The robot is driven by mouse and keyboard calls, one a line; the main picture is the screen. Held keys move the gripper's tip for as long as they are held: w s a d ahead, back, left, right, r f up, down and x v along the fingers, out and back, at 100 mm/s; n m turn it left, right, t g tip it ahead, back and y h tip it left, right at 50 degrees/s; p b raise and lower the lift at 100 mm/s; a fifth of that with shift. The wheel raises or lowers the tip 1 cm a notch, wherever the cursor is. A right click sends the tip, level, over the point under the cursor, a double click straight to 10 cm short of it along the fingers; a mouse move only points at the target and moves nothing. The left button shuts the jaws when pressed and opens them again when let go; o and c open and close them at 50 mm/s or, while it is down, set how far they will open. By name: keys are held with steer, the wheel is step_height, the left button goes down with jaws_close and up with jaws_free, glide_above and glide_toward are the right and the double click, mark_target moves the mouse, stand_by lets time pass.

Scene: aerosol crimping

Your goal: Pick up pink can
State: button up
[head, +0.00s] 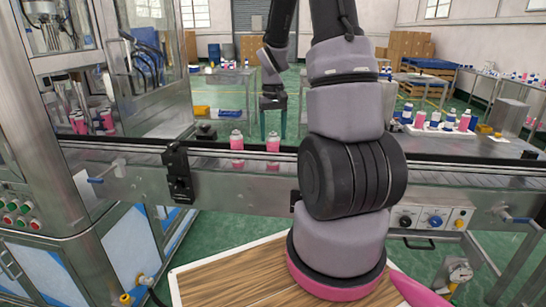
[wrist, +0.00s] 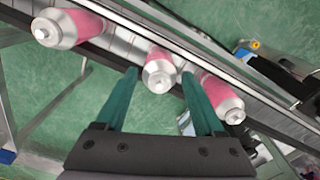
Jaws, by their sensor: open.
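Two pink cans with silver tops stand on the conveyor in the head view, one at left (head: 237,147) and one at right (head: 273,147). In the wrist view three pink cans show in a row: a left one (wrist: 67,26), a middle one (wrist: 159,70) and a right one (wrist: 222,97). My gripper (head: 273,136) is open, with green fingers pointing down over the conveyor. In the wrist view my gripper (wrist: 159,75) has its fingertips on either side of the middle can, with gaps visible. The can's lower part is hidden from above.
The conveyor (head: 240,185) has metal rails along the cans. A glass-walled machine (head: 150,60) with more pink cans stands at left. A table of pink and white cans (head: 435,122) is at back right. A wooden board (head: 225,275) lies in front.

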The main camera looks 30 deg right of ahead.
mark_target(273, 147)
step_height(273, 147, down, 6)
steer(key=shift+w+r, duration=0.1)
steer(key=shift+r, duration=0.05)
steer(key=shift+d, duration=0.1)
steer(key=shift+c, duration=0.3)
steer(key=shift+r, duration=0.1)
jaws_close()
